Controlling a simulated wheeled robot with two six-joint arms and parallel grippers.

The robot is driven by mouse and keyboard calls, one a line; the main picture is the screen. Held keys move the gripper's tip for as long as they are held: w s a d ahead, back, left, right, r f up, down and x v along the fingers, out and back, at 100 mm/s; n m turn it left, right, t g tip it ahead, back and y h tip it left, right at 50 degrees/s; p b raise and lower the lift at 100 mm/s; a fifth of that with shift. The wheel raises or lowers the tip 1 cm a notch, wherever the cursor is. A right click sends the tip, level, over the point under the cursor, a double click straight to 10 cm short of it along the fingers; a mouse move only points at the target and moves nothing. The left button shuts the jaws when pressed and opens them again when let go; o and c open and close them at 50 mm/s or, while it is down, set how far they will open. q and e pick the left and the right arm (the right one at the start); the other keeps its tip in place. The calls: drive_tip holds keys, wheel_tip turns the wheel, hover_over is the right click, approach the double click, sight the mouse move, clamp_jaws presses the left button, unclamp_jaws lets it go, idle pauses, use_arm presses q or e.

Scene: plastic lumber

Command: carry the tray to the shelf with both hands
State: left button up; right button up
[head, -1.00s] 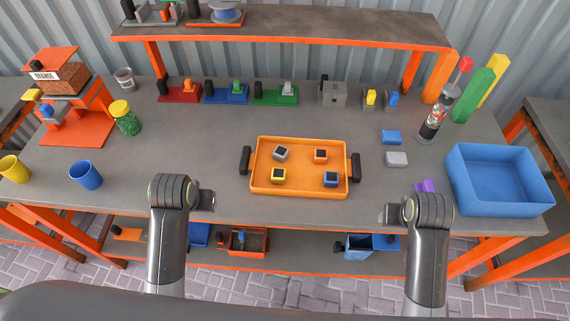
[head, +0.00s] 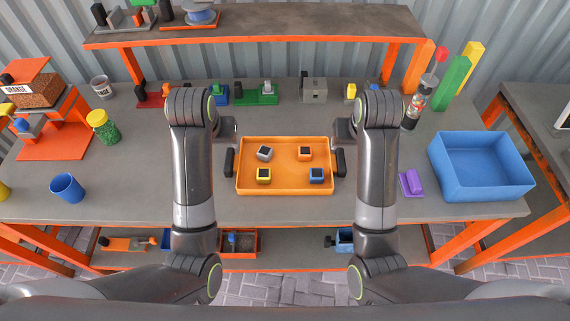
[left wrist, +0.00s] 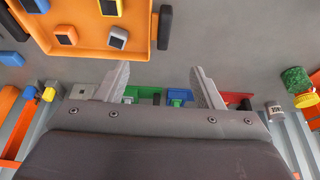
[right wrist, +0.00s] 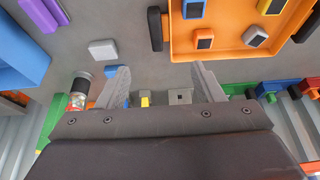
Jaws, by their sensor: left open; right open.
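The orange tray (head: 285,190) lies flat on the grey workbench in the head view, with several small dark-topped blocks in it. It has a black left handle (head: 229,163) and a black right handle (head: 341,163). My left gripper (head: 232,130) is open and empty, above and behind the left handle. My right gripper (head: 338,129) is open and empty, above and behind the right handle. The left wrist view shows the tray (left wrist: 90,10) and a handle (left wrist: 165,27) beyond the spread fingers. The right wrist view shows the other handle (right wrist: 155,28). The shelf (head: 260,27) is raised at the back.
A blue bin (head: 483,190) and a purple piece (head: 411,183) are at the right. A blue cup (head: 67,187) and a green jar (head: 103,126) are at the left. Items on the shelf's left include a spool (head: 201,14); its middle and right are clear.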

sight(230, 159)
use_arm(q)
drive_tip(key=x, duration=1.7)
drive_tip(key=shift+f, duration=0.2)
use_arm(e)
drive_tip(key=x, duration=1.7)
drive_tip(key=shift+f, duration=0.2)
use_arm(q)
drive_tip(key=shift+a, duration=0.15)
drive_tip(key=c, duration=1.3)
use_arm(e)
drive_tip(key=shift+d, duration=0.15)
drive_tip(key=c, duration=1.3)
